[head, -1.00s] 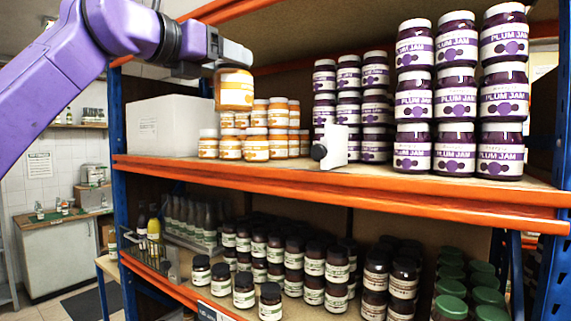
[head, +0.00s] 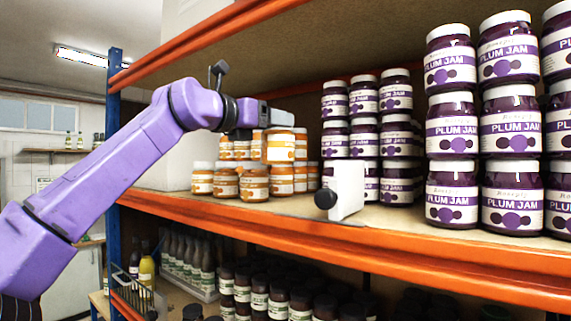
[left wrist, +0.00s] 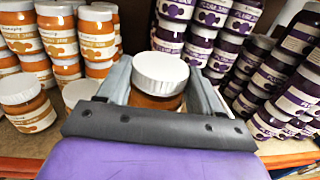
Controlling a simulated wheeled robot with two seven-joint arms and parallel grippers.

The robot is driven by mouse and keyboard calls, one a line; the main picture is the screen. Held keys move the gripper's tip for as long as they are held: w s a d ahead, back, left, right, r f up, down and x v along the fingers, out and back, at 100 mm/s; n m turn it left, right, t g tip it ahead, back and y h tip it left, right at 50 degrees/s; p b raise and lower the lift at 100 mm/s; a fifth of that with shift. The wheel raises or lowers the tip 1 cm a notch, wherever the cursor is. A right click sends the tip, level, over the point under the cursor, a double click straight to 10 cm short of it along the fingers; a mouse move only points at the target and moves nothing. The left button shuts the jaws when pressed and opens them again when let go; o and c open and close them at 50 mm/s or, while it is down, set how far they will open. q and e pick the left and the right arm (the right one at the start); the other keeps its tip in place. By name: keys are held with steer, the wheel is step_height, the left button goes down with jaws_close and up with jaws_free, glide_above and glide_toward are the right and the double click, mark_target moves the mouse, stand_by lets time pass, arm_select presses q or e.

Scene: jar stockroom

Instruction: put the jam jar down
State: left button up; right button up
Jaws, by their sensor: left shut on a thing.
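The held jam jar (head: 281,147) is orange with a pale label. Its white lid (left wrist: 160,72) shows in the left wrist view, with orange jam below it. My left gripper (head: 279,120) is shut on it and holds it upright from above, in front of or over the stacked orange jars (head: 254,185) on the upper shelf. The left wrist view shows a finger on each side of the jar. The jar's base is hard to tell from the jars behind, so I cannot tell whether it touches anything. My right gripper is not in view.
A white divider (head: 347,190) with a dark knob stands right of the orange jars. Stacked plum jam jars (head: 452,200) fill the shelf beyond it. The orange shelf edge (head: 330,238) runs along the front. Another shelf board is overhead. Dark-lidded jars (head: 270,298) stand below.

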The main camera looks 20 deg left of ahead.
mark_target(283, 165)
arm_select(q)
steer(key=w+f, duration=0.5)
steer(key=shift+w+d+f, duration=0.1)
steer(key=shift+d+f, duration=0.1)
steer(key=shift+d, duration=0.2)
steer(key=f+b, duration=0.1)
steer(key=f, duration=0.2)
steer(key=shift+d+f+b, duration=0.2)
steer(key=shift+b, duration=0.1)
steer(key=shift+w+a+f, duration=0.1)
steer(key=shift+w+f, duration=0.05)
steer(key=shift+f, duration=0.05)
steer(key=o, duration=1.4)
steer(key=shift+o, duration=1)
